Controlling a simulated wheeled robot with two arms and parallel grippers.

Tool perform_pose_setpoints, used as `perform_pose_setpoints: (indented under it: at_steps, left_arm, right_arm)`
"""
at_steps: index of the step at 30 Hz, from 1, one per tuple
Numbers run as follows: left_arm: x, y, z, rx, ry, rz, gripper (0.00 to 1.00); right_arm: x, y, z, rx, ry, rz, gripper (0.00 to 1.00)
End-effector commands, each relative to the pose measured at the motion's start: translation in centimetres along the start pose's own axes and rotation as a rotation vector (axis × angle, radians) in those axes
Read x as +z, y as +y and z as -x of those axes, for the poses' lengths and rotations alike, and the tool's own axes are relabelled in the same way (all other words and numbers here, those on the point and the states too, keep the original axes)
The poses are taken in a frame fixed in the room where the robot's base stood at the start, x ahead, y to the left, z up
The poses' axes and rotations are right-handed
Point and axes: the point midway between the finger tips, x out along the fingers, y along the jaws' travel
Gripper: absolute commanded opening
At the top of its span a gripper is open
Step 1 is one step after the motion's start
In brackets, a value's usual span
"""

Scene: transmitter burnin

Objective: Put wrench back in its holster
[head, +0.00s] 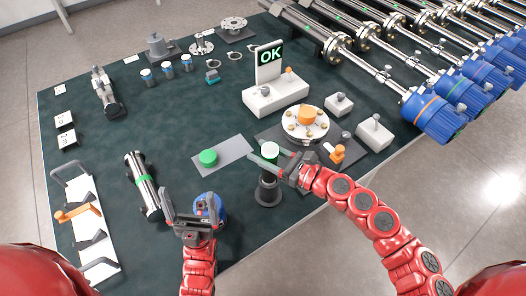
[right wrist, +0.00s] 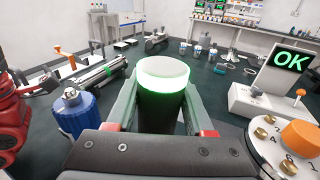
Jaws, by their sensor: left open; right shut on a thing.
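A dark upright tool with a white top and a glowing green ring, which I take to be the wrench (head: 269,152), stands at the front middle of the bench. Its lower part is at a black flared stand, likely the holster (head: 268,190); I cannot tell how deep it sits. My right gripper (head: 276,163) is shut around the tool's upper body. In the right wrist view the tool (right wrist: 163,95) is upright between the fingers, and the stand is hidden. My left gripper (head: 193,204) is open beside a blue cap-like part (head: 209,206), which also shows in the right wrist view (right wrist: 75,115).
A metal cylinder with a green band (head: 143,185) lies left of my left gripper. A white rack (head: 86,232) stands at the left. A grey plate with a green button (head: 208,157), a display reading OK (head: 269,60) and a round fixture with an orange knob (head: 306,114) are nearby.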

Motion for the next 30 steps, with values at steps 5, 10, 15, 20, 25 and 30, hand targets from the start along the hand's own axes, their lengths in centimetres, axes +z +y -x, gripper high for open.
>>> perform_pose_setpoints:
  at_steps: [5, 10, 15, 20, 25, 30]
  left_arm:
    - [0.0, 0.0, 0.2, 0.0, 0.0, 0.0, 1.0]
    - [0.0, 0.0, 0.2, 0.0, 0.0, 0.0, 1.0]
    - [0.0, 0.0, 0.2, 0.0, 0.0, 0.0, 1.0]
    - [0.0, 0.0, 0.2, 0.0, 0.0, 0.0, 1.0]
    - [0.0, 0.0, 0.3, 0.0, 0.0, 0.0, 1.0]
    - [0.1, 0.0, 0.3, 0.0, 0.0, 0.0, 1.0]
  right_arm:
    - [-0.1, 0.0, 0.0, 0.0, -0.001, 0.0, 0.67]
    - [-0.1, 0.0, 0.0, 0.0, -0.001, 0.0, 0.87]
    - [-0.2, 0.0, 0.0, 0.0, 0.0, 0.001, 0.87]
    - [-0.2, 0.0, 0.0, 0.0, 0.0, 0.001, 0.87]
    - [-0.2, -0.1, 0.6, -0.001, 0.0, 0.0, 0.87]
    - [-0.2, -0.2, 2.7, -0.006, -0.001, 0.002, 0.87]
